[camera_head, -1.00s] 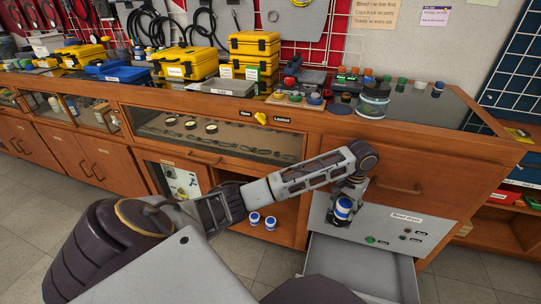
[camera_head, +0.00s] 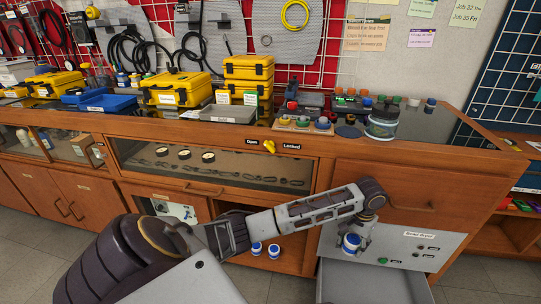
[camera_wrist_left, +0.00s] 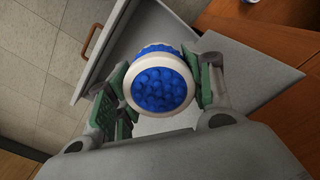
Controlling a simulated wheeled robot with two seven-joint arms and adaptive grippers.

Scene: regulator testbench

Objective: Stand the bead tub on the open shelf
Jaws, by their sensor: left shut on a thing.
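My left gripper (camera_head: 352,236) is shut on a bead tub (camera_head: 350,243), white with blue, in front of the panel labelled as the bead dryer. In the left wrist view the held tub (camera_wrist_left: 158,88) shows blue beads inside a pale rim, between the green-padded fingers of the left gripper (camera_wrist_left: 160,92). The open shelf (camera_head: 236,210) is a wooden recess in the cabinet, left of the dryer. Two similar tubs (camera_head: 257,249) (camera_head: 274,251) stand upright there. My forearm crosses in front of the recess and hides part of it. My right gripper is not in view.
The dryer drawer (camera_head: 390,285) is pulled out below the held tub. The counter above holds yellow cases (camera_head: 176,90), a tray of coloured knobs (camera_head: 305,124) and a clear jar (camera_head: 382,122). A glass-fronted compartment (camera_head: 215,165) lies above the shelf.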

